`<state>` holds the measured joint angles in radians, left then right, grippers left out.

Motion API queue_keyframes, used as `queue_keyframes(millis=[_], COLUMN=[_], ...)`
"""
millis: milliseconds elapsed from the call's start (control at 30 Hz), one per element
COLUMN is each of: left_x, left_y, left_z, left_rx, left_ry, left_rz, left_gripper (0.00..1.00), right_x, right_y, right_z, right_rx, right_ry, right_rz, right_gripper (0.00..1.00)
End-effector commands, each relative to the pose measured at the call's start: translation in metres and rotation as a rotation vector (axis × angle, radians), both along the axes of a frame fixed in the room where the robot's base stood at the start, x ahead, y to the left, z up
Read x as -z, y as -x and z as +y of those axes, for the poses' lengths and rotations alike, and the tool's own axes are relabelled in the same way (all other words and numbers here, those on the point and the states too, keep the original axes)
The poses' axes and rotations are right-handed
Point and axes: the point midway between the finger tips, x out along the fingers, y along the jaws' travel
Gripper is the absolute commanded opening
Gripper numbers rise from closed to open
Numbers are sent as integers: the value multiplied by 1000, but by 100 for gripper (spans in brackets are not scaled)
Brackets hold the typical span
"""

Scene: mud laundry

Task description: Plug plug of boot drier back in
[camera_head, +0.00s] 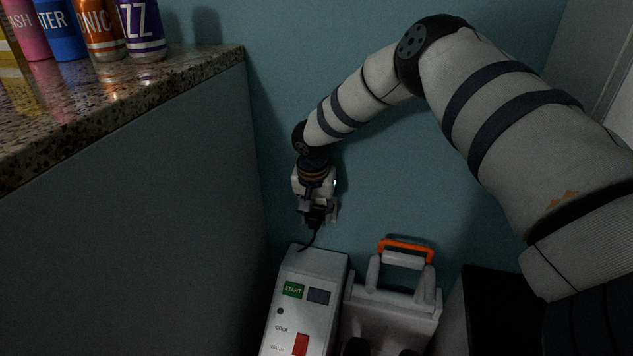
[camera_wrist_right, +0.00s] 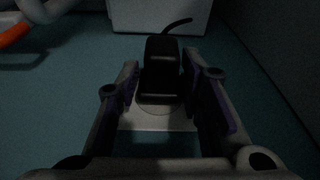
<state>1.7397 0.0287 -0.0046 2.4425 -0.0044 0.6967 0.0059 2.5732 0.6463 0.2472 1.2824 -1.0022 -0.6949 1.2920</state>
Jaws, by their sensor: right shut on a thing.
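My right gripper (camera_head: 317,215) reaches down beside the teal wall, above the back of a light grey control box. In the right wrist view its two fingers (camera_wrist_right: 163,95) are closed around a black plug (camera_wrist_right: 162,62). A dark cord (camera_wrist_right: 178,25) runs from the plug toward the box; in the head view the cord (camera_head: 308,240) hangs to the box's top. The boot drier's grey box (camera_head: 312,262) has a green START label and a red switch. Behind the plug, a pale plate (camera_wrist_right: 150,122) shows on the wall, partly hidden by the plug and fingers. My left gripper is out of view.
A grey rack with an orange handle (camera_head: 405,246) stands right of the box. A granite counter (camera_head: 200,66) with several cans (camera_head: 142,28) is at upper left, above a grey side panel (camera_head: 150,220). A black object (camera_head: 492,310) stands at lower right.

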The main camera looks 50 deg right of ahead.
Motion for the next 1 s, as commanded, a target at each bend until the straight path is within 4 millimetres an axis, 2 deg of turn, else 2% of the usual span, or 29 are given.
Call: queue_keyframes(millis=[267, 1000], left_x=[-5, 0], left_y=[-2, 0], left_z=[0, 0], left_rx=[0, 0], left_ry=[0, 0], left_rz=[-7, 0], left_gripper=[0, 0], right_x=[-1, 0], right_y=[0, -5], right_z=[0, -9], right_rx=[0, 1], right_ry=[0, 1], right_rz=[-1, 0], right_gripper=[6, 6])
